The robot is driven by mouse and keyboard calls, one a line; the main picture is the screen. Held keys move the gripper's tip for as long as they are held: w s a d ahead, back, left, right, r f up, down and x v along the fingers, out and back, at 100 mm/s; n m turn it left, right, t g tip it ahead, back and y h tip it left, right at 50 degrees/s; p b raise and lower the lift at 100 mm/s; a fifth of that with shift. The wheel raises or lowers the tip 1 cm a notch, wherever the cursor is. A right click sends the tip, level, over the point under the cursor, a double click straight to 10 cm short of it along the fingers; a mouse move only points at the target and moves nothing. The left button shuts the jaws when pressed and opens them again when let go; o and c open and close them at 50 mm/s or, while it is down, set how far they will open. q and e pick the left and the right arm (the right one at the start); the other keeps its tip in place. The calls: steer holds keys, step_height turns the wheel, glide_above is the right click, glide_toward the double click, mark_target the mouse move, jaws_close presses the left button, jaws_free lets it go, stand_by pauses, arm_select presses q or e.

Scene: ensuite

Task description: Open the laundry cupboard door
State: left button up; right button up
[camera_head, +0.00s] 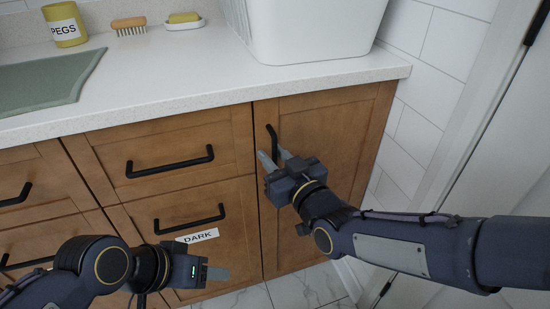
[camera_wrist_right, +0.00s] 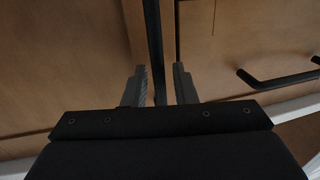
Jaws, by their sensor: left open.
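The wooden laundry cupboard door (camera_head: 335,140) is closed, at the right end of the vanity. Its black vertical handle (camera_head: 272,141) is near the door's left edge; its lower part is hidden by my right gripper. My right gripper (camera_head: 274,157) is at the handle with its fingers apart. In the right wrist view the handle (camera_wrist_right: 154,45) runs between the two fingers (camera_wrist_right: 161,82), with a small gap on each side. My left gripper (camera_head: 215,274) is open and empty, low in front of the drawers.
Drawers with black bar handles (camera_head: 170,163) lie left of the door; one has a DARK label (camera_head: 197,236). On the white counter (camera_head: 150,75) are a white basket (camera_head: 310,30), a brush (camera_head: 128,25), a soap dish (camera_head: 185,25) and a PEGS tin (camera_head: 65,25). A tiled wall (camera_head: 435,70) stands close at right.

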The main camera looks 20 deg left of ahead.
jaws_close()
steer(key=shift+d, duration=0.1)
stand_by(0.3)
